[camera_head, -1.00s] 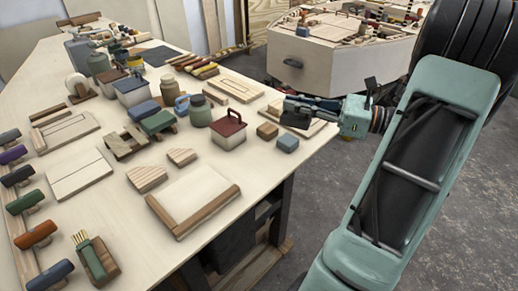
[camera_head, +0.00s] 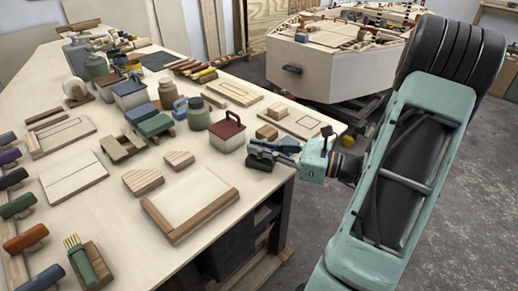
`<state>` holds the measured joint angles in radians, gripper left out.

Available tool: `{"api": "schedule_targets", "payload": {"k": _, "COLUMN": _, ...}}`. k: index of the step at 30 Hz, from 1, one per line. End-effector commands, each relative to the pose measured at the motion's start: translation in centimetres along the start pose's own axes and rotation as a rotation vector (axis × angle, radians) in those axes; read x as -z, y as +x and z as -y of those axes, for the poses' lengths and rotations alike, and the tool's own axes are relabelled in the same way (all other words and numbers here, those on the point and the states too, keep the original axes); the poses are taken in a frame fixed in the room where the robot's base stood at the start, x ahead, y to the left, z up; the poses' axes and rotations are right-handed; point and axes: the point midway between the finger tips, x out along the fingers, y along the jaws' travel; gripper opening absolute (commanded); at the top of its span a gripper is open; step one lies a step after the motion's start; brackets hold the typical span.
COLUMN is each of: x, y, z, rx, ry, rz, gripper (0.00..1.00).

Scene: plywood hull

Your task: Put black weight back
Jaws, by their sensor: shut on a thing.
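The black weight (camera_head: 258,164) is a small dark block at the right edge of the workbench. My gripper (camera_head: 262,151) is shut on it from the right, with the fingers over its top. I cannot tell whether the weight touches the bench top or hangs just above it. A small wooden block (camera_head: 267,132) stands just behind the gripper, and another wooden block (camera_head: 278,112) sits behind that at a flat outlined board (camera_head: 308,121). The blue block seen earlier is hidden by my gripper.
A cream box with a red lid (camera_head: 231,136) stands close left of my gripper. A green jar (camera_head: 199,114) and a framed board (camera_head: 190,199) are further left. The workbench (camera_head: 262,194) has bare surface in front of the gripper, near its edge.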

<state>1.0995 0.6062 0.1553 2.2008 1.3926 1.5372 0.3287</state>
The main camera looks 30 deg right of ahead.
Motion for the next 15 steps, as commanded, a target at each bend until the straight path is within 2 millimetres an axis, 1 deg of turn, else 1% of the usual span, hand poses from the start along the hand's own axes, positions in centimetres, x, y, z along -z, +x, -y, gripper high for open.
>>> {"api": "schedule_targets", "payload": {"k": 5, "x": -0.22, "y": 0.02, "z": 0.01, "rx": -0.001, "ry": -0.003, "rz": 0.003, "gripper": 0.00}}
{"api": "schedule_targets", "payload": {"k": 9, "x": 0.06, "y": 0.03, "z": 0.01, "rx": -0.001, "ry": -0.002, "rz": 0.003, "gripper": 0.00}}
{"api": "schedule_targets", "payload": {"k": 10, "x": 0.14, "y": 0.00, "z": 0.00, "rx": -0.001, "ry": -0.001, "rz": 0.001, "gripper": 0.10}}
{"api": "schedule_targets", "payload": {"k": 14, "x": 0.10, "y": 0.00, "z": 0.00, "rx": -0.001, "ry": -0.001, "rz": 0.001, "gripper": 0.24}}
{"api": "schedule_targets", "payload": {"k": 15, "x": 0.10, "y": 0.00, "z": 0.00, "rx": -0.001, "ry": -0.001, "rz": 0.001, "gripper": 0.25}}
